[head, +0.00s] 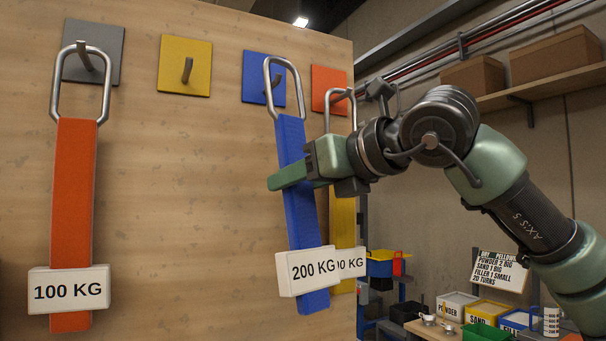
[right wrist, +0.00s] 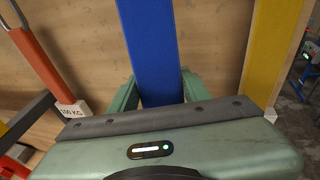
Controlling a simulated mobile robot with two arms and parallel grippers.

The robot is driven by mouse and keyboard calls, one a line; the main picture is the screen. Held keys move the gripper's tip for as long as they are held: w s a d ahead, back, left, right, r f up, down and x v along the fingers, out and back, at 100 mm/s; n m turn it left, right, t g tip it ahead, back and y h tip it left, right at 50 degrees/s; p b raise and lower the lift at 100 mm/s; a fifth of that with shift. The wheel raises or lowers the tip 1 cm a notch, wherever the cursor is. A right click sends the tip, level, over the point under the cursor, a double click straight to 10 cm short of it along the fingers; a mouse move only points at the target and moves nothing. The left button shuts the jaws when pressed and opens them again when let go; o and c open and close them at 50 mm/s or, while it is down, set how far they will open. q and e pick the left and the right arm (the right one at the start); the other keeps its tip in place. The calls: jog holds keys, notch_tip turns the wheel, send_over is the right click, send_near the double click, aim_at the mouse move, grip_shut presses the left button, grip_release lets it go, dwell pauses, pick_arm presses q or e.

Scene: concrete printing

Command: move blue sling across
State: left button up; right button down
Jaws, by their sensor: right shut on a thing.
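The blue sling (head: 296,215) hangs slightly tilted, with a steel ring on top and a white 200 KG tag below. My right gripper (head: 292,180) is shut on its strap above the tag. The right wrist view shows the blue strap (right wrist: 150,55) between the fingers. Its ring (head: 297,85) overlaps the blue plate (head: 257,65); I cannot tell whether it is around that plate's hook (head: 271,88). The yellow plate (head: 200,55) has an empty hook (head: 187,70). My left gripper is not in view.
An orange sling (head: 73,200) tagged 100 KG hangs at the grey plate (head: 108,55) on the left. A yellow sling (head: 343,215) hangs at the orange plate (head: 322,78), close behind the blue one. Board space between orange and blue slings is clear.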

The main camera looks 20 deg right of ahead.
jog(key=w, duration=0.1)
jog(key=w+f, duration=0.1)
jog(key=w, duration=0.1)
jog(key=shift+w+a+f, duration=0.25)
jog(key=shift+w+a, duration=0.15)
dwell(0.9)
